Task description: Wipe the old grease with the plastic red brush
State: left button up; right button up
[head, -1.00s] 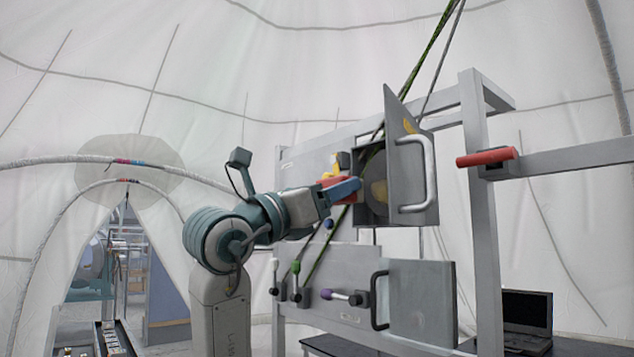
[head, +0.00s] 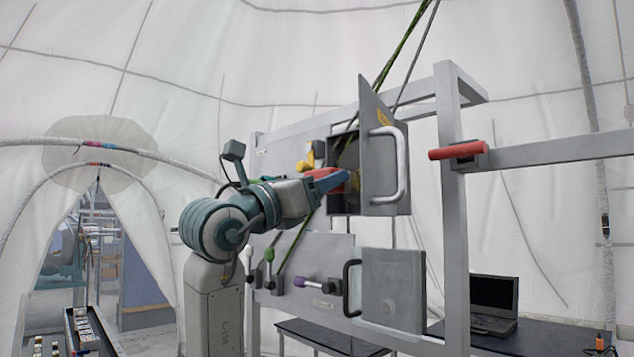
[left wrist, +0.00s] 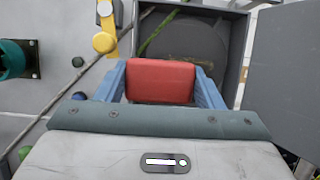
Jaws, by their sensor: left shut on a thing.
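The red brush (left wrist: 160,80) is held between the blue fingers of my left gripper (left wrist: 160,92). In the head view, my left gripper (head: 335,181) is at the opening of the upper grey box (head: 370,211), whose door (head: 383,150) stands open. Only the red block of the brush shows; its bristles are hidden. Inside the box, the left wrist view shows a dark round surface (left wrist: 190,42) with a thin brownish smear, perhaps the old grease, partly hidden behind the brush. I cannot tell whether the brush touches it. A yellowish patch (head: 354,181) shows just beyond the gripper.
A yellow handle (head: 309,157) is on the panel left of the box. Ropes (head: 405,45) run diagonally past the box. Below are several knobbed levers (head: 308,283) and a lower door (head: 393,290). A red handle (head: 459,151) and a laptop (head: 494,295) are at right.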

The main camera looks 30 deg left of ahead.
pick_arm(q)
jog(key=shift+w+d, duration=0.1)
jog(key=shift+w, duration=0.15)
jog(key=shift+w+d+p, duration=0.25)
jog(key=shift+w+p, duration=0.1)
jog(key=shift+w, duration=0.35)
